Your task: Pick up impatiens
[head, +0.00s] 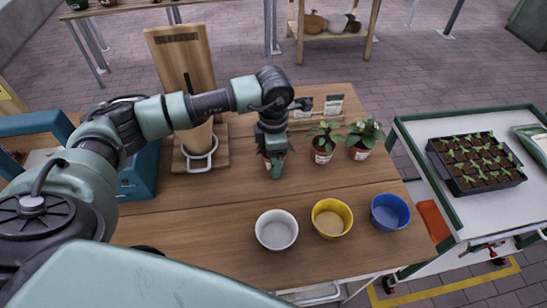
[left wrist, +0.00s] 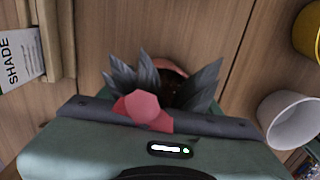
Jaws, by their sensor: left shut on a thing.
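My left gripper (head: 271,160) points down over the wooden table and is shut on a small reddish plant pot (head: 268,164), mostly hidden by the fingers. In the left wrist view the gripper (left wrist: 165,95) has dark grey pointed pieces on both sides of the pot, whose rim (left wrist: 168,66) and dark soil show between them. A pinkish-red shape, perhaps a flower, lies in front of the pot. Whether the pot touches the table is unclear. Two more potted plants, a middle one (head: 322,142) and a right one (head: 364,138), stand to its right. My right gripper is not in view.
White (head: 276,230), yellow (head: 332,218) and blue (head: 390,212) pots stand along the table's front. A wooden board (head: 182,60) and small cards (head: 334,105) stand behind. A seedling tray (head: 476,163) is on the cart at right. The table's middle is clear.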

